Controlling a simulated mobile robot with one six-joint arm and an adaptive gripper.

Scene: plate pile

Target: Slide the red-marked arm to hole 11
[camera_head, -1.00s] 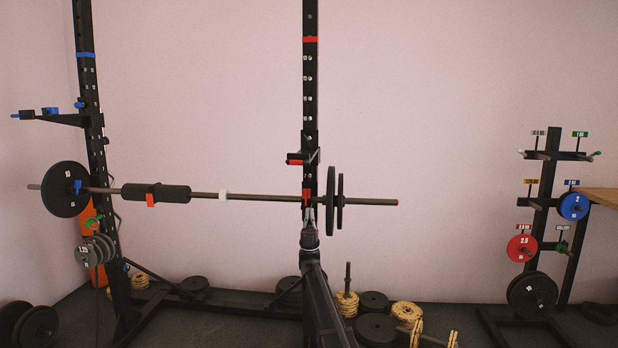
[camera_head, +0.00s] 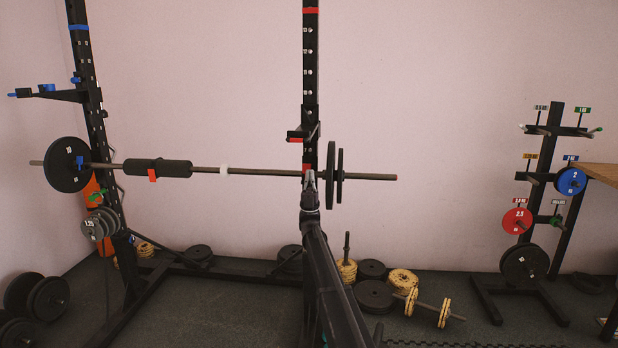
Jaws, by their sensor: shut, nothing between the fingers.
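The red-marked arm (camera_head: 297,135) is a dark bracket with a red end, on a black sleeve around the right upright (camera_head: 310,60). The upright has a column of holes with small pale number marks, too small to read, so I cannot tell which is hole 11. A red band (camera_head: 311,11) crosses the upright near the top. My gripper (camera_head: 309,177) is shut and empty. It points up in front of the upright, below the red-marked arm and overlapping the barbell's line in the picture. I cannot tell whether it touches anything.
A barbell (camera_head: 255,171) with plates spans both uprights just below the red-marked arm. A blue-marked arm (camera_head: 55,93) sits on the left upright (camera_head: 92,110). Plates and dumbbells (camera_head: 428,308) lie on the floor. A plate tree (camera_head: 540,180) stands right, beside a wooden surface (camera_head: 600,172).

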